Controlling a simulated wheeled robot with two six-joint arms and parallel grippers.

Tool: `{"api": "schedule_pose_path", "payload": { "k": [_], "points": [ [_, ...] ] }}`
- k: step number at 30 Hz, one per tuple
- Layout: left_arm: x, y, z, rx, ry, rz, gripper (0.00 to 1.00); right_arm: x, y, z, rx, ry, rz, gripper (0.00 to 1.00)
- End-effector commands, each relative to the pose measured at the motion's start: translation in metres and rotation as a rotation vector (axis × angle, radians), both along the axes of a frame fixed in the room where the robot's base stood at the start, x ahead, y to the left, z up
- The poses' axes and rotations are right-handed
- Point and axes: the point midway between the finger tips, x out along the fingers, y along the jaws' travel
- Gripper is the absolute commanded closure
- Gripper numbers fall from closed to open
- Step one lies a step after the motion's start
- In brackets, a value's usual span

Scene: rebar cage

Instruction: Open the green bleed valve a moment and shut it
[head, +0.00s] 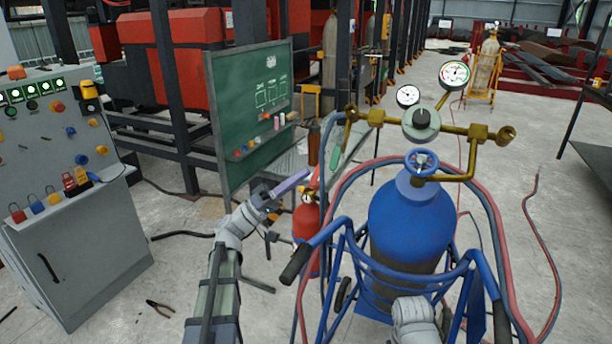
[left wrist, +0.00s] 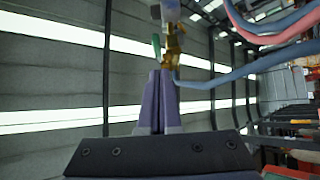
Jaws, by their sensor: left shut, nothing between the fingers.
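The green bleed valve handle (head: 335,157) hangs below the left end of the brass manifold (head: 448,128) in the head view. In the left wrist view the green handle (left wrist: 156,44) shows just beyond my fingertips, beside a brass fitting (left wrist: 173,45). My left gripper (head: 306,174) has purple fingers pressed together, with nothing between them. It is below and left of the green handle and looks apart from it. The same fingers show shut in the left wrist view (left wrist: 160,73). My right gripper is not in view; only a pale link of that arm shows at the bottom.
A blue gas cylinder (head: 410,220) with a blue handwheel (head: 421,162) stands in a blue cart (head: 330,230). Red and blue hoses loop around it. A red extinguisher (head: 306,220) stands behind my left gripper. A green board (head: 255,110) and grey control cabinet (head: 80,255) are at left.

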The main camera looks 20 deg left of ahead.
Motion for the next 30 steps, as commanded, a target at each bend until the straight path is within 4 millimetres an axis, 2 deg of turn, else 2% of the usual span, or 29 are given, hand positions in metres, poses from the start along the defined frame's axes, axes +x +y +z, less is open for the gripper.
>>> {"api": "schedule_pose_path", "payload": {
  "k": [1, 9, 16, 30],
  "points": [
    [-0.007, 0.003, -0.014, 0.0, 0.0, 0.003, 1.0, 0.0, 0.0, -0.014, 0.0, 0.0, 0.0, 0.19],
    [-0.03, 0.015, -0.04, -0.001, 0.0, 0.005, 1.0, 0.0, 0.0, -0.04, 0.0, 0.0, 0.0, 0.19],
    [-0.037, 0.019, -0.046, -0.001, 0.0, 0.003, 1.0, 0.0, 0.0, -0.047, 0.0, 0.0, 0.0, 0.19],
    [-0.037, 0.019, -0.046, -0.001, 0.0, 0.003, 1.0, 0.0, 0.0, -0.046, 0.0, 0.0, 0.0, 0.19]
  ]
}}
